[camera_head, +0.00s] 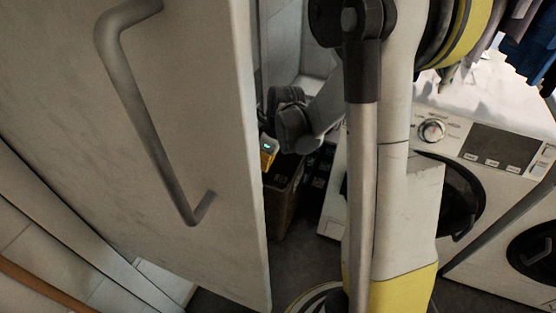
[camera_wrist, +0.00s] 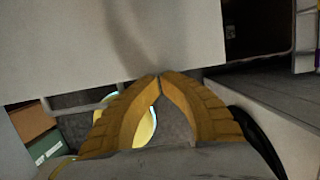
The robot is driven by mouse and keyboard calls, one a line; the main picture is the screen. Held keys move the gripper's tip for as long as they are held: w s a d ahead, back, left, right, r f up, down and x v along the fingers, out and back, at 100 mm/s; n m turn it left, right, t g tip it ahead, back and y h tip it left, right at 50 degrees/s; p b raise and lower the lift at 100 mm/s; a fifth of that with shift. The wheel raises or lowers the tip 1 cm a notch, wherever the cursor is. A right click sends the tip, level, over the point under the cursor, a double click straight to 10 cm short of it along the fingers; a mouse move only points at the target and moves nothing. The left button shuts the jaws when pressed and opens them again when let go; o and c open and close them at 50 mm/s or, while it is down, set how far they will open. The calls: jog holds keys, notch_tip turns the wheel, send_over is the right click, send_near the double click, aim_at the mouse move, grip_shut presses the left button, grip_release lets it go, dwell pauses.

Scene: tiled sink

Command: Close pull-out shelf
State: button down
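A tall pale panel with a long grey bar handle (camera_head: 150,110) fills the left of the head view; it looks like the front of the pull-out shelf (camera_head: 215,150) and stands out into the room. My gripper (camera_head: 268,155) shows only as a small yellow part beside the panel's right edge, the rest hidden behind it. In the wrist view my gripper's yellow fingers (camera_wrist: 159,77) meet at their tips and hold nothing visible. The tips are at the lower edge of a pale flat surface (camera_wrist: 70,45), perhaps the same panel. I cannot tell whether they touch it.
A white washing machine (camera_head: 425,165) stands at the right, with another appliance (camera_head: 535,255) beside it. Clothes (camera_head: 530,45) hang at the upper right. A brown box-like thing (camera_head: 283,200) stands behind the panel. Green and brown boxes (camera_wrist: 35,130) show at the wrist view's left.

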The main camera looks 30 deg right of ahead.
jog(key=w+a, duration=0.7)
jog(key=w, duration=0.3)
jog(key=w+a+p, duration=0.1)
jog(key=w+a, duration=0.6)
jog(key=w, duration=0.3)
jog(key=w+a+p, duration=0.1)
jog(key=w+a, duration=0.6)
jog(key=w, duration=0.3)
jog(key=shift+w+a+f, duration=0.1)
jog(key=shift+a, duration=0.3)
